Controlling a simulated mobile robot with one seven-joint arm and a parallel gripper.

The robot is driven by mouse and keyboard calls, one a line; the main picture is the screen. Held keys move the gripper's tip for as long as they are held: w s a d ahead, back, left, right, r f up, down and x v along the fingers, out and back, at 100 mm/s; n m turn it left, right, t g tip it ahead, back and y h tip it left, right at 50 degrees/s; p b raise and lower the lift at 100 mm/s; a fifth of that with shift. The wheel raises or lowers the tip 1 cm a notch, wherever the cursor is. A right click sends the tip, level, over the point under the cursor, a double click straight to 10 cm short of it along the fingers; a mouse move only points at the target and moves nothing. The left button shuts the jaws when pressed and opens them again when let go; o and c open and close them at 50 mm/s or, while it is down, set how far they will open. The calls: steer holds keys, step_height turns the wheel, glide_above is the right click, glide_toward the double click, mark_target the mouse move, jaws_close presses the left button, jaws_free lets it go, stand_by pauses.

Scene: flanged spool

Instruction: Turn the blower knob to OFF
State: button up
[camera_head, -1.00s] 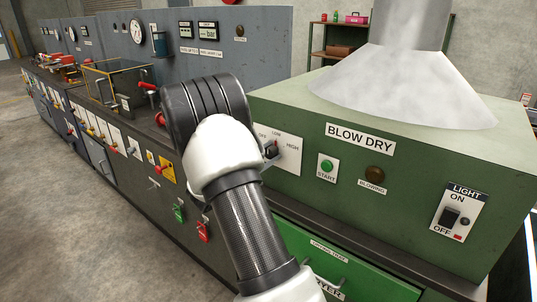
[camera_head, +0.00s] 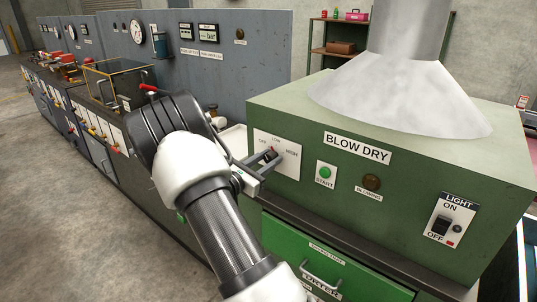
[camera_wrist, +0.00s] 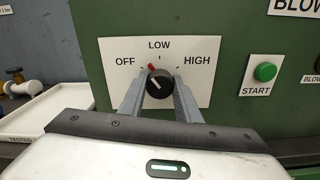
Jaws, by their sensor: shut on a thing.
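The blower knob (camera_wrist: 158,84) is a black round knob with a red pointer mark on a white plate (camera_wrist: 120,55) lettered OFF, LOW and HIGH. The pointer is tilted slightly left of straight up, between OFF and LOW and nearer LOW. My gripper (camera_wrist: 160,91) is shut on the knob, one grey finger on each side of it. In the head view, my gripper (camera_head: 266,161) reaches the plate (camera_head: 290,163) from the left, and its fingers partly cover the knob.
A green START button (camera_head: 325,172), a brown BLOWING lamp (camera_head: 372,181) and a LIGHT switch (camera_head: 441,226) are right of the plate on the green BLOW DRY housing (camera_head: 400,188). A white tray (camera_wrist: 50,117) lies at left. A green drawer (camera_head: 335,262) is below.

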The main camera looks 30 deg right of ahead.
steer(key=n+p, duration=0.2)
steer(key=n, duration=0.1)
steer(key=shift+n+p, duration=0.65)
steer(key=shift+n, duration=0.25)
steer(key=shift+f, duration=0.1)
steer(key=o, duration=1.1)
steer(key=shift+c, duration=0.2)
steer(key=shift+a, duration=0.1)
steer(key=v, duration=1.7)
steer(key=shift+s, duration=0.15)
